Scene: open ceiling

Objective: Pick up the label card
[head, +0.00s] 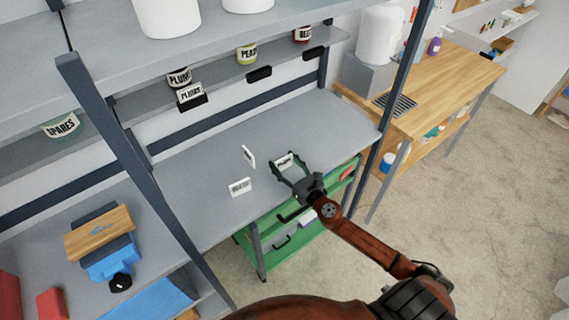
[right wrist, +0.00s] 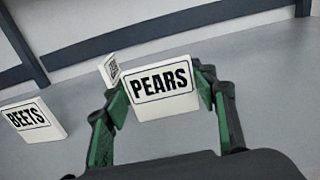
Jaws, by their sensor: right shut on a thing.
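A white label card reading PEARS (right wrist: 162,85) is between the fingers of my right gripper (right wrist: 160,100), which is shut on it. In the head view the same card (head: 284,160) shows at the tips of my right gripper (head: 285,166), over the grey bench. Whether it touches the bench is not clear. A BEETS card (head: 240,187) lies to the left of it; it also shows at left in the right wrist view (right wrist: 32,119). A third small card (head: 249,156) stands tilted nearby, its text unreadable; it shows partly behind the PEARS card (right wrist: 109,69). My left gripper is out of view.
The upper shelf holds jars labelled PLUMS (head: 179,77), PEARS (head: 247,54) and BEETS (head: 303,35). A PLUMS card (head: 191,92) sits in a black holder; two other holders (head: 259,73) are empty. A green cart (head: 284,246) stands below the bench. A dark post (head: 391,90) rises at right.

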